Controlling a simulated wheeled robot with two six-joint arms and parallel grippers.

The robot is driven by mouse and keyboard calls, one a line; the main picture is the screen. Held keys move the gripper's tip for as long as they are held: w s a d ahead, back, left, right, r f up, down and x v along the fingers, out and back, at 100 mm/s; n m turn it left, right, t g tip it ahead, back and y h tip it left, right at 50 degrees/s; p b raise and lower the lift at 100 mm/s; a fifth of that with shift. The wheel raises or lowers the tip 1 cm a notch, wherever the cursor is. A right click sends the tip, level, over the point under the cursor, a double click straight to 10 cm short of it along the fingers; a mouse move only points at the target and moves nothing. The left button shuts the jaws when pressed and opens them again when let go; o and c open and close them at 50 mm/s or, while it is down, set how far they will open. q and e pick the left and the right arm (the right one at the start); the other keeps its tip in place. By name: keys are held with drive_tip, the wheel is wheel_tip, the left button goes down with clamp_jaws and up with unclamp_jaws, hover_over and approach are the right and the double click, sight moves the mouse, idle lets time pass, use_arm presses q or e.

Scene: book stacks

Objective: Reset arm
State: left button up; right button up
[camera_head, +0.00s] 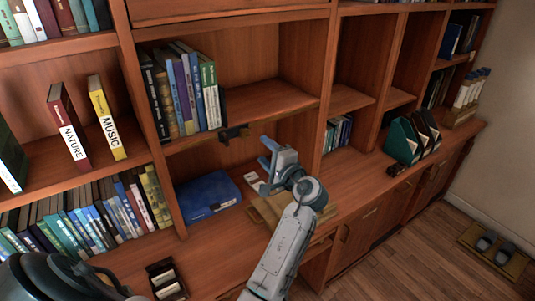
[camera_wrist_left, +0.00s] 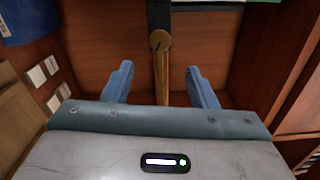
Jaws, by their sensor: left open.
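My left gripper (camera_head: 267,154) is in front of the cubby below the shelf of upright books. It is open, with its two blue fingers apart, and it also shows in the left wrist view (camera_wrist_left: 159,72). A brass-coloured rod (camera_wrist_left: 161,75) shows between the fingers in the wrist view, below a dark fitting (camera_wrist_left: 158,18). I cannot tell how far behind the fingers the rod is. No object is seen gripped. My right gripper is not in view.
A blue box-like object (camera_head: 207,195) lies left of my gripper. A dark bracket (camera_head: 234,133) sits on the shelf edge. Upright NATURE (camera_head: 68,125) and MUSIC (camera_head: 106,118) books stand left. Dark file holders (camera_head: 404,140) stand on the counter at right. Wooden floor (camera_head: 420,255) is open at lower right.

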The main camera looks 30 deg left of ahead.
use_arm(q)
drive_tip(key=s+f+n+g+h, duration=0.1)
drive_tip(key=s+f+n+h, duration=0.2)
drive_tip(key=s+f+h, duration=0.8)
drive_tip(key=s+d+f+n+g+h, duration=0.1)
drive_tip(key=s+d+f, duration=0.25)
drive_tip(key=s, duration=0.45)
drive_tip(key=s+d+f+n+g+h, duration=0.1)
drive_tip(key=s+d+f+h, duration=0.2)
drive_tip(key=s, duration=0.5)
drive_tip(key=s+d+f+g, duration=0.1)
drive_tip(key=s+d+f, duration=0.2)
drive_tip(key=s+f, duration=0.3)
wheel_tip(320, 180, down, 36)
drive_tip(key=s+a+r+g+b, duration=0.1)
drive_tip(key=s+a+b, duration=0.1)
drive_tip(key=b, duration=0.5)
drive_tip(key=s+f+b, duration=0.2)
drive_tip(key=s+f, duration=0.7)
drive_tip(key=f, duration=0.3)
drive_tip(key=s+a+f+n+g+b, duration=0.1)
drive_tip(key=s+f+b, duration=0.2)
drive_tip(key=s+f, duration=0.6)
wheel_tip(320, 180, down, 4)
drive_tip(key=shift+s+a+f+h, duration=0.15)
drive_tip(key=shift+s+a+h, duration=0.05)
drive_tip(key=shift+s+h, duration=0.1)
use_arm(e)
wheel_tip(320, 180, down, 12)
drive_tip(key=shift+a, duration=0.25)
